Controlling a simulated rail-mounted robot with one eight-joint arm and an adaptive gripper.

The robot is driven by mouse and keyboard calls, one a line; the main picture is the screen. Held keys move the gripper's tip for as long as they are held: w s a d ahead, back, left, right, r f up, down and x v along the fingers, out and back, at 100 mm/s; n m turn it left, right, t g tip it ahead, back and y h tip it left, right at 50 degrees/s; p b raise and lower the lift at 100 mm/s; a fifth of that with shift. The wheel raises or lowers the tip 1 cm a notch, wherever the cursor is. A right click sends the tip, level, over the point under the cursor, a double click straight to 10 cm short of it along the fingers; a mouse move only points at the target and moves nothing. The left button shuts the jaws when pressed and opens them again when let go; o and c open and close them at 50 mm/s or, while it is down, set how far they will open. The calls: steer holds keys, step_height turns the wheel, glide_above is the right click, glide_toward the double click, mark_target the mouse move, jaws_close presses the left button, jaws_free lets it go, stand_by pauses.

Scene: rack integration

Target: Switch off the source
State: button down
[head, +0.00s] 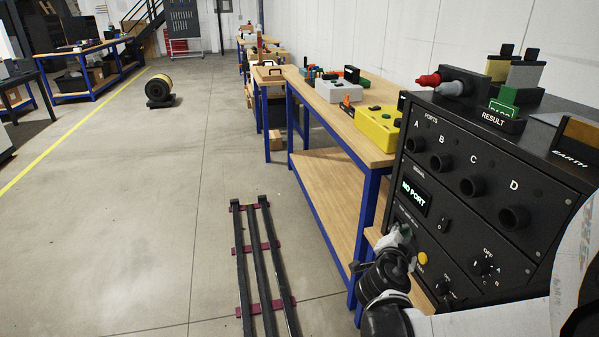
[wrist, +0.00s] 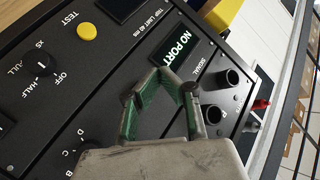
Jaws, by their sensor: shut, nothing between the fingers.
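The black test panel (head: 455,225) stands at the right in the head view. Its lit display (head: 413,195) reads NO PORT, also seen in the wrist view (wrist: 172,49). A rotary knob marked OFF with letters (head: 484,264) is at the panel's lower right. Another knob marked OFF, HALF and FULL (wrist: 44,60) is at the left in the wrist view. A small switch marked 0 (head: 444,224) sits right of the display. My gripper (wrist: 167,76) is shut and empty in front of the panel near the display; it also shows in the head view (head: 402,236). No label reading source is legible.
A yellow button (wrist: 87,32) is beside the knobs. Port sockets (head: 472,186) labelled A to D line the panel's upper face. Red and grey plugs (head: 428,80) lie on top. A workbench (head: 325,125) with a yellow box (head: 378,127) is behind. Black floor rails (head: 262,265) lie left.

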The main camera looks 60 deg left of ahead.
mark_target(442, 223)
steer(key=w+d+f, duration=0.1)
steer(key=w, duration=0.6)
steer(key=shift+d, duration=0.4)
steer(key=shift+w+b, duration=0.2)
steer(key=shift+b, duration=0.15)
stand_by(0.8)
steer(key=shift+w+d+f, duration=0.1)
steer(key=shift+w+d, duration=0.05)
steer(key=shift+w, duration=0.15)
steer(key=shift+w, duration=0.3)
stand_by(0.7)
steer(key=shift+s+b, duration=0.1)
steer(key=shift+b, duration=0.2)
steer(key=shift+s, duration=0.65)
